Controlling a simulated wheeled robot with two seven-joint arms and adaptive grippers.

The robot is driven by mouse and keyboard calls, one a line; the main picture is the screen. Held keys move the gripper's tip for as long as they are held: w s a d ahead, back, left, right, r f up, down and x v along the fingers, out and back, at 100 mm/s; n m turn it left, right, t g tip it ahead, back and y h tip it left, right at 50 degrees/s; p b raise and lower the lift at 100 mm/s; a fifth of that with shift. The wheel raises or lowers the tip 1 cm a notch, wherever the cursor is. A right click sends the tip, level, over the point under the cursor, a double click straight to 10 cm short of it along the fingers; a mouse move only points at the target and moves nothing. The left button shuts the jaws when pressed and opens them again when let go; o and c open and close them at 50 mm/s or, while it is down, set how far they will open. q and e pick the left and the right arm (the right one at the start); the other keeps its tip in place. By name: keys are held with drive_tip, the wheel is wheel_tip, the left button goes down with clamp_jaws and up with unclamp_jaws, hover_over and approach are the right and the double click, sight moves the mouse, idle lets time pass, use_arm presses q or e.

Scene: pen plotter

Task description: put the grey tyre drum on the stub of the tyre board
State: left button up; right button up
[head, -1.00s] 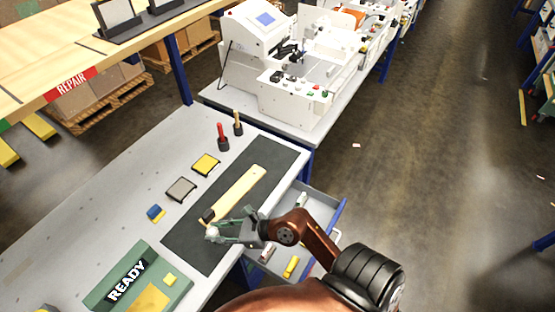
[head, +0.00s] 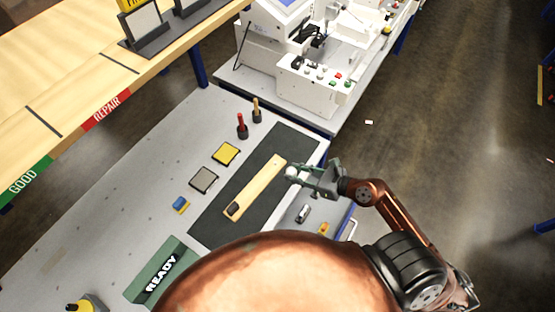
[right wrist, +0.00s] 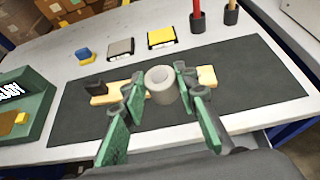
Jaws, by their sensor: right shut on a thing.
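The tyre board (head: 258,185) is a pale wooden strip with a dark block (head: 233,209) at its near-left end, lying on the dark mat. It also shows in the right wrist view (right wrist: 104,98), partly covered by the drum. My right gripper (head: 300,175) is shut on the light grey tyre drum (head: 291,171), just right of the board's far end in the head view. In the right wrist view the drum (right wrist: 160,92) is between the green fingers (right wrist: 155,100), its open round end showing. I cannot make out the stub. My left gripper is not in view.
The dark mat (head: 218,222) lies on the grey bench. Beside it are a yellow pad (head: 225,153), a grey pad (head: 204,180), a blue-yellow block (head: 181,204) and red and tan handled tools in holders (head: 242,126). An open drawer (head: 340,228) is below the bench edge.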

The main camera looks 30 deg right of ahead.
drive_tip(key=shift+s+d+r+p, duration=0.25)
drive_tip(key=shift+d+r+p, duration=0.1)
drive_tip(key=shift+d+r, duration=0.3)
drive_tip(key=shift+d, duration=0.25)
drive_tip(key=w+f, duration=0.3)
drive_tip(key=w, duration=0.1)
drive_tip(key=w+a+f, duration=0.1)
drive_tip(key=w+f, duration=0.2)
drive_tip(key=w, duration=0.1)
drive_tip(key=w+f, duration=0.3)
drive_tip(key=w, duration=0.1)
drive_tip(key=shift+w+a, duration=0.2)
drive_tip(key=shift+w, duration=0.2)
drive_tip(key=shift+w+f, duration=0.35)
drive_tip(key=shift+f, duration=0.1)
wheel_tip(320, 180, down, 2)
drive_tip(key=shift+w+f+b, duration=0.15)
drive_tip(key=shift+b, duration=0.2)
drive_tip(key=shift+f, duration=0.35)
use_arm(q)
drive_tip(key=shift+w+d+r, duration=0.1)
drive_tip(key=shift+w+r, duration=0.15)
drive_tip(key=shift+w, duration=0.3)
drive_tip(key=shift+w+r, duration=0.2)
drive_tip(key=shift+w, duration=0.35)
use_arm(e)
drive_tip(key=shift+f, duration=0.1)
